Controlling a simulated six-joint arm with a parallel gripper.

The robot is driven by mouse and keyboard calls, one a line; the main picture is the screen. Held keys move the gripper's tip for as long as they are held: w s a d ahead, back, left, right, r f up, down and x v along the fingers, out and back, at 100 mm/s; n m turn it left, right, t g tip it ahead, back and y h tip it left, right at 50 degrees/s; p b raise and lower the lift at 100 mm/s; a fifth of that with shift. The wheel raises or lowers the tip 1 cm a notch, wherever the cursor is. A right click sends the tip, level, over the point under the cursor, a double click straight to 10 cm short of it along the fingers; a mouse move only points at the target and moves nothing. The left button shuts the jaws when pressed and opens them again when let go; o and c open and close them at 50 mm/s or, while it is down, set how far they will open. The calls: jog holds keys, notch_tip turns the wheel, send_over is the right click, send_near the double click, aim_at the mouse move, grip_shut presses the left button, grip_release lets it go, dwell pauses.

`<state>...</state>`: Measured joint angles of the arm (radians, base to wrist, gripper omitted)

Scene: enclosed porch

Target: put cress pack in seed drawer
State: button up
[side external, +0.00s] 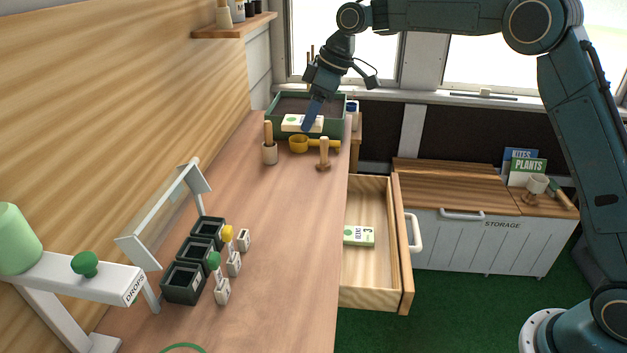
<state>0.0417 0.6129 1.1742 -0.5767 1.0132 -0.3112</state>
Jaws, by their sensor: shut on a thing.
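My gripper (312,115) is at the far end of the bench, pointing down, with its blue fingers shut on a cream pack (291,123) with a green mark. The pack is at the front of the green tray (273,131); I cannot tell whether it touches the tray. Its lettering is too small to read, and the fingers hide its middle. The wooden seed drawer (369,292) is pulled open at the right of the bench. A white and green pack (358,236) marked 3 lies inside it, with bare floor around it.
A yellow scoop (299,144), a pot with a wooden handle (269,153) and a wooden dibber (323,156) stand before the tray. Black pots (184,283) with white tags are nearer. A storage chest (480,239) is beyond the drawer. The bench middle is clear.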

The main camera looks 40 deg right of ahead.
aim_at(312, 130)
jog(key=shift+m+h, duration=0.3)
jog(key=shift+m, duration=0.6)
notch_tip(312, 130, down, 4)
jog(key=shift+f, duration=0.1)
jog(key=s+d+f+m, duration=0.1)
jog(key=s+d+f, duration=0.5)
jog(key=s+d, duration=0.5)
jog(key=shift+t, duration=0.3)
jog(key=s+a+f, duration=0.1)
jog(key=f, duration=0.3)
jog(key=s+a+f, duration=0.2)
jog(key=f, duration=0.3)
jog(key=s+a+f, duration=0.1)
jog(key=s+f, duration=0.1)
jog(key=f, duration=0.2)
jog(key=shift+a+f, duration=0.4)
jog(key=shift+s+a+f+m+h, duration=0.15)
jog(key=shift+a+m+h, duration=0.1)
jog(key=shift+a+m, duration=0.2)
jog(key=shift+s+a+f+m+h, duration=0.15)
jog(key=shift+a+m+h, duration=0.15)
jog(key=shift+m, duration=0.15)
jog(key=shift+s+a+r+m+t+h, duration=0.15)
jog(key=shift+s+a+m+h, duration=0.25)
jog(key=shift+a+m, duration=0.65)
jog(key=shift+s+a+f+m+t+h, duration=0.2)
jog(key=shift+a+m+h, duration=0.25)
jog(key=shift+a+m, duration=0.6)
